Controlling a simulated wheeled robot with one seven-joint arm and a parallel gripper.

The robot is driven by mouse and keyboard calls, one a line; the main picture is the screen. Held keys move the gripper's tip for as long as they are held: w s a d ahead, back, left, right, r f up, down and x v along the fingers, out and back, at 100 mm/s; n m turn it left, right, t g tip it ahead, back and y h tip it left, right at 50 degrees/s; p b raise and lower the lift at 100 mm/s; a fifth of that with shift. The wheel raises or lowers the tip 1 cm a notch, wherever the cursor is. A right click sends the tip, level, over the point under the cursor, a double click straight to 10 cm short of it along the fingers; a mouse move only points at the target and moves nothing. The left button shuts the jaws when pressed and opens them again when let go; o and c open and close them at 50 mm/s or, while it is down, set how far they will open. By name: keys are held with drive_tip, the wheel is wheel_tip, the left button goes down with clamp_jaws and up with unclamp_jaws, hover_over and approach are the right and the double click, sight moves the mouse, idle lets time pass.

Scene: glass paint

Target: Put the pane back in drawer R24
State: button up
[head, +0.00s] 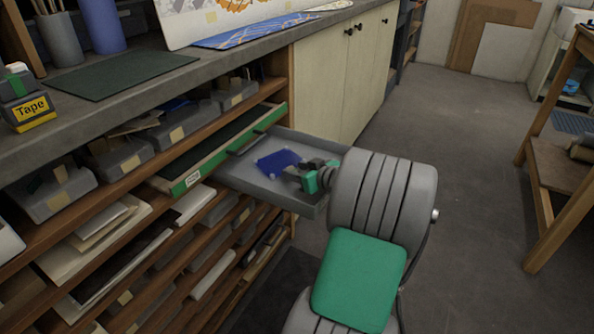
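A grey drawer (247,179) is pulled out of the wooden cabinet, and I cannot read a number on it. The blue pane (272,162) lies in or just over this drawer, near its middle; I cannot tell whether it rests on the drawer floor. My gripper (294,172) is over the drawer at the pane's right edge. Its dark fingers are small and partly hidden, so I cannot tell whether they are open or shut, or whether they touch the pane.
A green-edged tray (213,158) with a white label sticks out beside the drawer. Shelves with grey bins (122,155) and papers fill the left. The worktop (190,82) runs above. Cream cupboards (340,70) stand behind. Floor (455,150) is clear to the right, before a wooden table (562,165).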

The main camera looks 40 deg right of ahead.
drive_tip(key=shift+f, duration=0.3)
drive_tip(key=shift+r, duration=0.15)
drive_tip(key=p+v, duration=0.2)
drive_tip(key=v, duration=0.4)
drive_tip(key=r+p+v, duration=0.1)
drive_tip(key=v, duration=0.4)
drive_tip(key=shift+s+d+r+p, duration=0.1)
drive_tip(key=shift+r+p, duration=0.15)
drive_tip(key=shift+p, duration=0.15)
drive_tip(key=shift+s+r, duration=0.1)
drive_tip(key=shift+s, duration=0.25)
